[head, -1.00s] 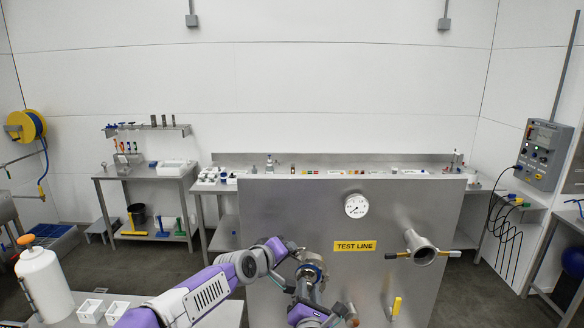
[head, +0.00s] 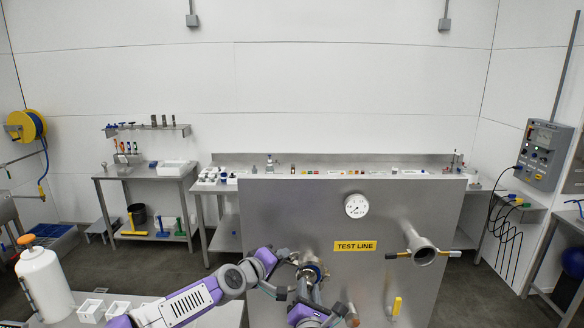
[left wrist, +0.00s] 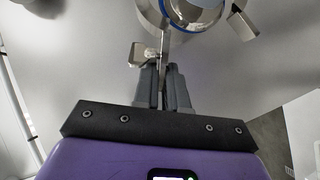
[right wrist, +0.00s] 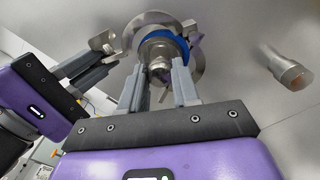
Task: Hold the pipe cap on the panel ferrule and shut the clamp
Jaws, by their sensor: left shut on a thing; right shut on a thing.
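The steel panel (head: 285,205) faces me. The clamp (right wrist: 150,20), a metal ring, sits around the ferrule spot at its lower left, with a blue ring (right wrist: 163,38) inside it. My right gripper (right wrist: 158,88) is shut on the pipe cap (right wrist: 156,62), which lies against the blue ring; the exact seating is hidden. My left gripper (left wrist: 163,70) is shut on a thin metal part of the clamp (left wrist: 187,15), left of the cap. One clamp end (left wrist: 240,22) stands well apart from the held side, so the clamp looks open. In the head view both grippers are small and partly hidden.
A second pipe stub (head: 423,254) with side handles projects from the panel at right. A white bottle (head: 45,283) and small white trays (head: 90,311) stand at lower left.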

